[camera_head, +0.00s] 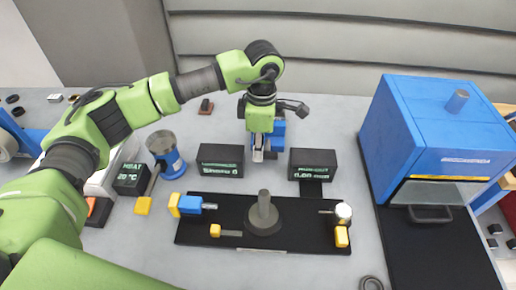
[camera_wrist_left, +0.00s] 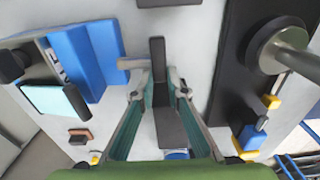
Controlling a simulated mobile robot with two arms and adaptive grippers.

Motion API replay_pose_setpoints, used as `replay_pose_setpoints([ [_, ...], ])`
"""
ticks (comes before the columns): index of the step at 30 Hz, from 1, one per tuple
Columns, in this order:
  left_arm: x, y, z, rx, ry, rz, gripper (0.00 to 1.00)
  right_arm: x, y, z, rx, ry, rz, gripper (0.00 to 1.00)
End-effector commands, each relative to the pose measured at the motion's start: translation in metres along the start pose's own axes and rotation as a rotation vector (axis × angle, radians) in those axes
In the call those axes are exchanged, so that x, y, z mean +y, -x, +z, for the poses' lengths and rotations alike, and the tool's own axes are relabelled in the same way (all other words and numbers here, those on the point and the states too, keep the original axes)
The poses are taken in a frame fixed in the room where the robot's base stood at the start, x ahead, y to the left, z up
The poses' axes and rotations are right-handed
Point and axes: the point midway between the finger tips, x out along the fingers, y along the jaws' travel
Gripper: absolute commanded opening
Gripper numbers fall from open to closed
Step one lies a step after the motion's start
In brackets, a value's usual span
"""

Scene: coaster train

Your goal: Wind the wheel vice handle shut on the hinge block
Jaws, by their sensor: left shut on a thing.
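My left gripper (camera_head: 258,152) points down in front of the blue vice (camera_head: 278,130) at the back middle of the bench. In the left wrist view, the gripper (camera_wrist_left: 159,82) is shut on the dark grey bar of the vice handle (camera_wrist_left: 158,50). A short grey shaft (camera_wrist_left: 130,63) runs from this bar toward the blue vice body (camera_wrist_left: 76,62). The gripper hides much of the vice in the head view. My right gripper is not in view.
Two black display boxes (camera_head: 220,160) (camera_head: 313,163) stand close on either side of my gripper. A black board (camera_head: 200,236) with a grey post (camera_head: 264,212) lies in front. A blue cabinet (camera_head: 440,125) stands right. A small brown block (camera_head: 206,106) lies behind, left.

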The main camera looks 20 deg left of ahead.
Motion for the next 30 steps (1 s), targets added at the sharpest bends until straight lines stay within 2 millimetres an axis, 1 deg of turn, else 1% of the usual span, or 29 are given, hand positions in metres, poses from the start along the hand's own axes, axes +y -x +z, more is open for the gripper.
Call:
replay_pose_setpoints([
  [5, 0.001, 0.002, 0.004, 0.094, -0.003, 0.004, 0.0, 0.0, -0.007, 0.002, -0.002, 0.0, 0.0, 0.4],
  [15, 0.001, 0.006, 0.011, 0.348, -0.002, 0.004, 0.0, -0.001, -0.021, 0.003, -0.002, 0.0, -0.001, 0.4],
  [24, 0.001, 0.011, 0.016, 0.517, 0.001, 0.004, 0.0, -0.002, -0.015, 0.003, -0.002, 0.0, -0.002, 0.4],
  [30, 0.001, 0.011, 0.017, 0.57, 0.0, 0.003, 0.0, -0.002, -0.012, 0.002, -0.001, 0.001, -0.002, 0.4],
])
